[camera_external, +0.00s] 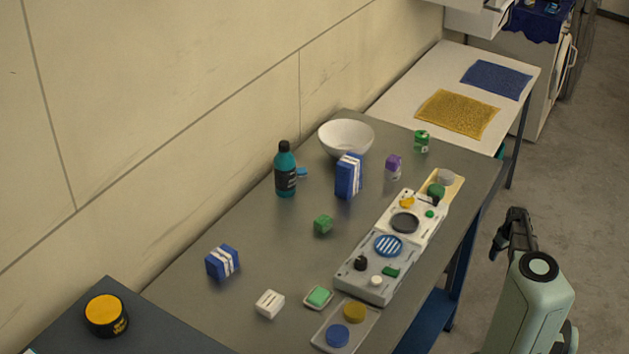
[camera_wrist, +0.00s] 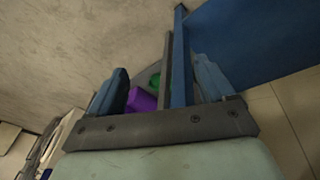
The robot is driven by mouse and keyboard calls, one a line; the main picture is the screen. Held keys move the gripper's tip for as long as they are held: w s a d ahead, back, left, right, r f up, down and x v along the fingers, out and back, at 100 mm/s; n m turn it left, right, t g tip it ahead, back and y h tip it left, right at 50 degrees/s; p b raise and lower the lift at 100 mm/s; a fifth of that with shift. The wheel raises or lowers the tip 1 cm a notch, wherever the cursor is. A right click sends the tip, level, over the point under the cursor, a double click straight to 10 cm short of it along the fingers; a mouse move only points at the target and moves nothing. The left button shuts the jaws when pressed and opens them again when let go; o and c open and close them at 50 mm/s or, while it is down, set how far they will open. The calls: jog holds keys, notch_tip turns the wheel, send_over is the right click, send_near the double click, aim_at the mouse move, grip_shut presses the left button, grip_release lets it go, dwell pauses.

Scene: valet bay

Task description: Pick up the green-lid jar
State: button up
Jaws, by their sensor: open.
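The green-lid jar (camera_external: 422,141) is a small green jar with a pale label. It stands upright near the table's far right end, right of a purple-topped container (camera_external: 393,167). My gripper (camera_external: 513,230) is at the right, past the table's right edge, apart from the jar. In the wrist view my gripper (camera_wrist: 160,66) is open, with nothing seen held. Beyond its fingers show a small green patch (camera_wrist: 155,80), perhaps the jar, and a purple shape (camera_wrist: 141,100). The table edge partly hides the green patch.
The grey table (camera_external: 275,240) holds a white bowl (camera_external: 346,137), a teal bottle (camera_external: 285,172), blue striped boxes (camera_external: 349,175) and a long tray (camera_external: 372,289) with small parts along the right edge. A white table (camera_external: 410,85) adjoins behind. The table's middle has free room.

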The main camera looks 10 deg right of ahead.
jog(key=w+d+r+n+t+h, duration=0.1)
jog(key=w+d+r, duration=0.3)
jog(key=d+r, duration=0.6)
jog(key=w+d+r+n+t+h, duration=0.15)
jog(key=w+d+r, duration=0.25)
jog(key=d+r, duration=0.6)
jog(key=w+d+r+n+t, duration=0.1)
jog(key=w+d+r, duration=0.15)
jog(key=r, duration=0.45)
jog(key=w+d+r+n, duration=0.1)
jog(key=w+r, duration=0.2)
jog(key=r, duration=0.5)
jog(key=w+a+r+n, duration=0.2)
jog(key=w+a+r, duration=0.2)
jog(key=w+a, duration=0.1)
notch_tip(320, 180, up, 5)
jog(key=n+g+y, duration=0.3)
jog(key=n+g, duration=0.3)
jog(key=n, duration=0.3)
send_over(421, 142)
jog(key=w+d, duration=0.1)
jog(key=w, duration=0.1)
jog(key=shift+d+f, duration=0.1)
jog(key=shift+f, duration=0.05)
notch_tip(421, 142, down, 8)
jog(key=shift+r, duration=0.15)
jog(key=shift+w+f, duration=0.1)
jog(key=shift+f, duration=2.55)
